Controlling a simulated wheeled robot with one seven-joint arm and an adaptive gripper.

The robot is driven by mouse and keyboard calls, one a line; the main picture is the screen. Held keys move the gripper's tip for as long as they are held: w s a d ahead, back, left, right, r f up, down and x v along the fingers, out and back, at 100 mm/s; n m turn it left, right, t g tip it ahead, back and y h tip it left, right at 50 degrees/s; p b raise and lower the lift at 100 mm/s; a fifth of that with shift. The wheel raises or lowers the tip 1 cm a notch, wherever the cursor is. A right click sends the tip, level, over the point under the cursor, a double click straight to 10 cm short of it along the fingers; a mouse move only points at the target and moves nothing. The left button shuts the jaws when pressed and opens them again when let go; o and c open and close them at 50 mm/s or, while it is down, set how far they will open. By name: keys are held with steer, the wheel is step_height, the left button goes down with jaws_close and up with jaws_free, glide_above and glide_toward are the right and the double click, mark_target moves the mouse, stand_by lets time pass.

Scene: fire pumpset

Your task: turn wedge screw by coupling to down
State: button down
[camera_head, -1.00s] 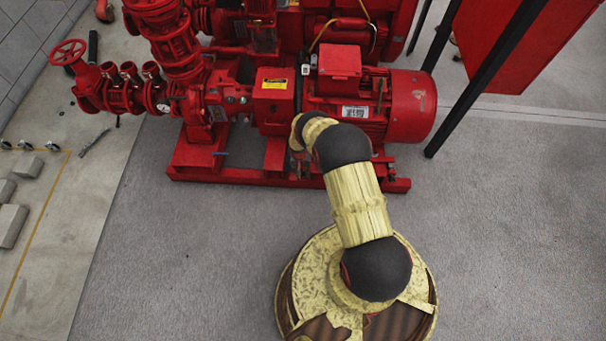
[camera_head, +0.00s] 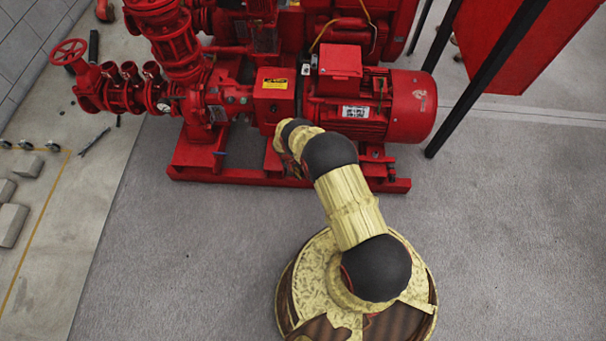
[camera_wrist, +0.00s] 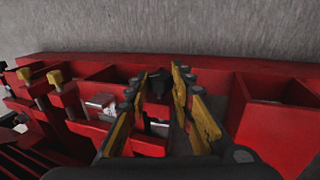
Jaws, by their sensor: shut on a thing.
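My gripper (camera_wrist: 155,82) points down at the red base frame (camera_wrist: 225,68) in the wrist view. Its two yellow-and-dark fingers stand on either side of a small dark piece (camera_wrist: 158,88), which looks like the wedge screw. The piece is partly hidden by the fingers and its shape is hard to make out. A bright metal block (camera_wrist: 100,104) lies left of the fingers. In the head view my arm reaches to the red pumpset base (camera_head: 230,175) below the coupling guard (camera_head: 273,100), and the arm hides the fingertips and the screw.
Two yellow-topped bolts (camera_wrist: 56,77) stand left of the gripper in the wrist view. The red motor (camera_head: 405,105) is right of the arm and the pump (camera_head: 210,105) is left. Dark posts (camera_head: 490,70) stand at the right.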

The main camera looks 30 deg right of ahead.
steer(key=shift+w+a+f+g+h, duration=0.1)
steer(key=shift+g+h, duration=0.25)
steer(key=shift+h, duration=0.2)
steer(key=shift+a+f+g+h, duration=0.1)
steer(key=shift+g+h, duration=0.25)
steer(key=shift+h, duration=0.2)
steer(key=shift+a+g+h, duration=0.1)
steer(key=shift+g+h, duration=0.6)
steer(key=shift+h, duration=0.2)
steer(key=c, duration=1.6)
jaws_free()
steer(key=shift+w, duration=0.1)
steer(key=shift+o, duration=0.3)
steer(key=v, duration=1.2)
steer(key=shift+a+f, duration=0.1)
